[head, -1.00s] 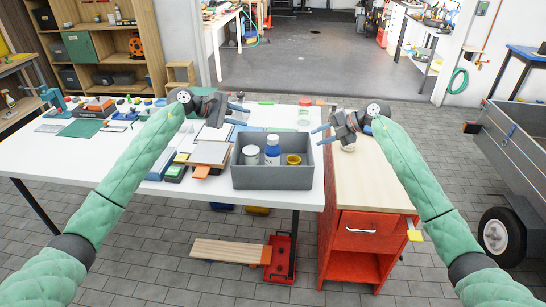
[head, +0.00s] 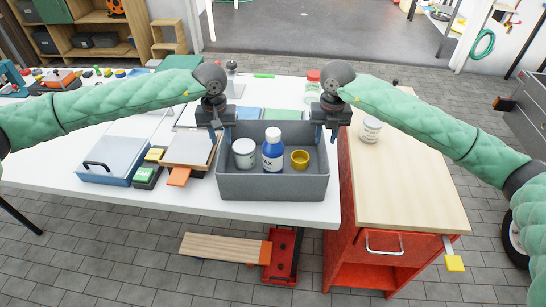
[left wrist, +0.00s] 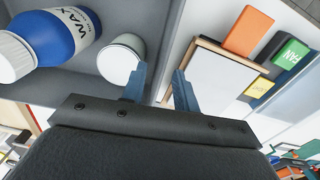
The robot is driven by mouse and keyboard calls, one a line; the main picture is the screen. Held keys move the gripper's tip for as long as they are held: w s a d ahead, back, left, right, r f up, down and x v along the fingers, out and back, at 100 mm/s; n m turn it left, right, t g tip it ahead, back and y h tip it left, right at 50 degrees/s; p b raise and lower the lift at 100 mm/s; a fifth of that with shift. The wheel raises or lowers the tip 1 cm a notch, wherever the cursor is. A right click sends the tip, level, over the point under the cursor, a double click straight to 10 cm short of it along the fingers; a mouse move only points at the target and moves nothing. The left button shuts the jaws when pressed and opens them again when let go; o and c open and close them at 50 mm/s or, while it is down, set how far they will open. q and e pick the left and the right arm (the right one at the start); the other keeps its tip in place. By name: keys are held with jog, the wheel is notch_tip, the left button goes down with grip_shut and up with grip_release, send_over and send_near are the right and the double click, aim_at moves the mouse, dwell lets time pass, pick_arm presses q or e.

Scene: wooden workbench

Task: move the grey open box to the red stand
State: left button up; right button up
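The grey open box (head: 272,187) stands on the white table's front edge, beside the red stand. It holds a white jar (head: 244,153), a blue WAX bottle (head: 272,150) and a yellow cup (head: 299,159). The red stand (head: 370,246) has a wooden top (head: 400,190) and a drawer. My left gripper (head: 222,132) is at the box's left wall; in the left wrist view its fingers (left wrist: 160,88) are apart, with the wall's rim between them. My right gripper (head: 327,132) is at the right wall, its fingers apart, one on each side of the rim.
A white-lidded jar (head: 371,128) stands on the wooden top towards the back; the front of that top is clear. Left of the box lie a framed board (head: 190,148), small coloured boxes and a blue case (head: 113,160). A red-lidded jar (head: 312,80) stands behind.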

aim_at(226, 170)
pick_arm(q)
jog(key=shift+w+a+f, duration=0.1)
jog(key=shift+a, duration=0.1)
pick_arm(e)
jog(key=shift+w+d+f, duration=0.1)
jog(key=shift+w, duration=0.05)
